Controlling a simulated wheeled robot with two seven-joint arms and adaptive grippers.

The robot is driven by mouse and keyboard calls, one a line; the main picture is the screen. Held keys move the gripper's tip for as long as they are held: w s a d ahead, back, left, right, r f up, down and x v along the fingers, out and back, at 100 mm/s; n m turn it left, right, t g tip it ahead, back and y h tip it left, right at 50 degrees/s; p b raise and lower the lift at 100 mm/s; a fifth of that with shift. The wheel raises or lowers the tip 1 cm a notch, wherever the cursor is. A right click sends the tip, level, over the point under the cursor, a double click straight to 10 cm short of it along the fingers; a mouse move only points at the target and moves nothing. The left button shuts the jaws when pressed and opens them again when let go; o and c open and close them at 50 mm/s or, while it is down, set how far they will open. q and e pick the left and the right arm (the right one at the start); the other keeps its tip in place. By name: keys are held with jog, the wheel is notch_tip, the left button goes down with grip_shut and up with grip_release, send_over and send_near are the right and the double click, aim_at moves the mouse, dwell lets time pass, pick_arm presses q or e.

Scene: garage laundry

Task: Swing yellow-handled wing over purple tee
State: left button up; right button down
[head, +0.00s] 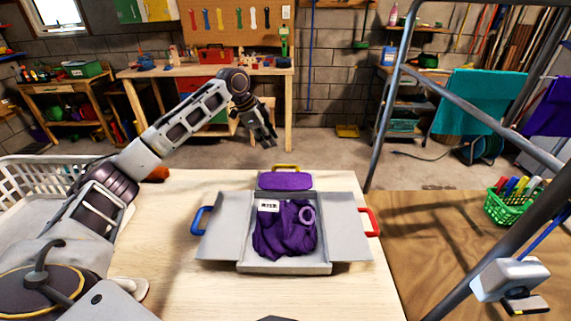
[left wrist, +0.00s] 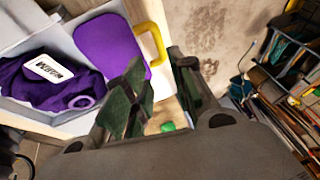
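A grey folding board (head: 285,268) lies on the pale table. The purple tee (head: 285,235) lies bunched on its middle, and in the left wrist view (left wrist: 45,85). A white label and a purple ring lie on the tee. The yellow-handled wing (head: 285,181) is a flat purple panel at the far side, laid open away from the tee; it also shows in the left wrist view (left wrist: 105,45). Its yellow handle (left wrist: 152,42) is at its far edge. My left gripper (head: 268,137) is open and empty, above and beyond the handle, not touching it.
The blue-handled wing (head: 215,230) and red-handled wing (head: 352,230) lie open at the sides. A white basket (head: 40,172) stands at the left. Grey metal poles (head: 388,100) and a green marker basket (head: 508,207) are at the right. The table around the board is clear.

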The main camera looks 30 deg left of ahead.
aim_at(283, 166)
pick_arm(q)
jog(key=shift+s+r, duration=0.1)
dwell(0.3)
